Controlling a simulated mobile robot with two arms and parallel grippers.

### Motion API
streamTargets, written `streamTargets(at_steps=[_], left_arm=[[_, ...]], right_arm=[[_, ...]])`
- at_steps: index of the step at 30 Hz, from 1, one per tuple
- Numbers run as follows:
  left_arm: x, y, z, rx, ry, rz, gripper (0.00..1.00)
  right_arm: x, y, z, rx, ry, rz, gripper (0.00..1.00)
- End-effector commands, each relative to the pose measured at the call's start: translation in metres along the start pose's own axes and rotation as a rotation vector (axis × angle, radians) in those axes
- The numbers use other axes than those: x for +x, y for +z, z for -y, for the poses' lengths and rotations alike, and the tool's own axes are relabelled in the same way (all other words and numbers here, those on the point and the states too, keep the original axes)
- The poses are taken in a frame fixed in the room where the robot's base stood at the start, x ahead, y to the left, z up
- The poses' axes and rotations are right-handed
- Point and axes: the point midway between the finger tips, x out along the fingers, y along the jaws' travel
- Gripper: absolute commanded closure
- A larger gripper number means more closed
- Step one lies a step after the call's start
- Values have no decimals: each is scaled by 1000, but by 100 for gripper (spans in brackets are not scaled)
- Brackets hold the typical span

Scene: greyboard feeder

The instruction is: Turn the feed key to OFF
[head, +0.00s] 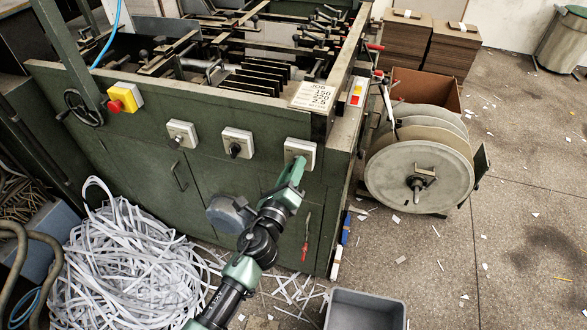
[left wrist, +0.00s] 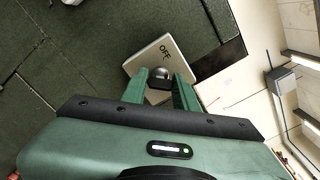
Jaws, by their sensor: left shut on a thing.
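The switch plate (head: 301,147) at the right end of the green machine's front is a pale square. My left gripper (head: 297,164) reaches it from below and covers its key. In the left wrist view the plate (left wrist: 158,52) bears the word OFF, and the dark key (left wrist: 159,78) sits between my two fingers. My left gripper (left wrist: 160,90) is shut on this key. Which way the key points is hard to tell. Two similar switches, a left one (head: 182,135) and a middle one (head: 236,144), are to its left. My right gripper is not in view.
A red stop button on a yellow box (head: 125,97) and a handwheel (head: 84,108) are on the machine's left. A large reel (head: 420,185) stands to its right. White paper strips (head: 125,250) heap at lower left. A grey bin (head: 365,310) is at the bottom.

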Motion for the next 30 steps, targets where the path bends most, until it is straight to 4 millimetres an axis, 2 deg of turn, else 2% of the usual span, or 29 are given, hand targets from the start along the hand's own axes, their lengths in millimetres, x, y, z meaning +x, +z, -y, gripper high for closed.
streamTargets(at_steps=[8, 30], left_arm=[[0, -1, -1, -175, 0, 0, 100], [0, -1, 0, -876, 2, 0, 100]], right_arm=[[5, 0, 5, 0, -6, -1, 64], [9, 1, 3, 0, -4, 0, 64]])
